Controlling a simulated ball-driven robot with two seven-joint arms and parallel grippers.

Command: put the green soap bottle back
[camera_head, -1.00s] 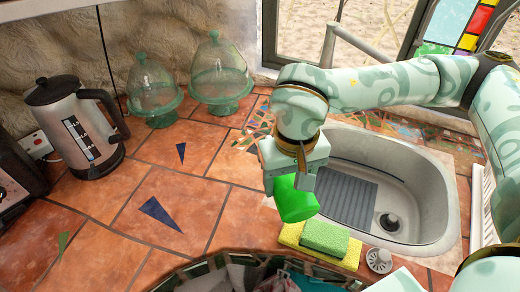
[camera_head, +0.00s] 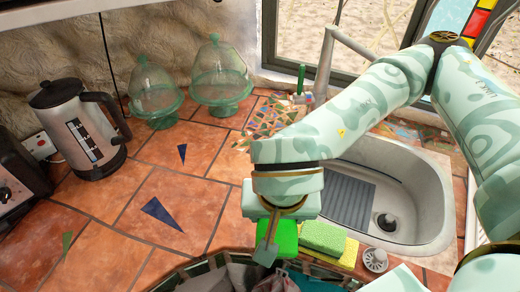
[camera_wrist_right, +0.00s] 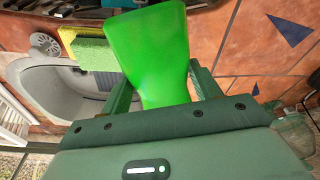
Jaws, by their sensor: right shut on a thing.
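The green soap bottle (camera_head: 285,238) is held in my right gripper (camera_head: 279,246), low in the middle of the head view, above the counter and left of the sponges. In the right wrist view the bottle (camera_wrist_right: 152,50) stands out between the two fingers (camera_wrist_right: 160,90), which are shut on it. Most of its upper part is hidden by the gripper in the head view. My left gripper is not in view.
A green sponge (camera_head: 323,237) and a yellow sponge (camera_head: 348,253) lie by the sink (camera_head: 430,190). A sink strainer (camera_head: 375,260) is beside them. Two glass domes (camera_head: 220,75) and a kettle (camera_head: 80,130) stand at the back left. Tiles (camera_head: 150,180) between are mostly clear.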

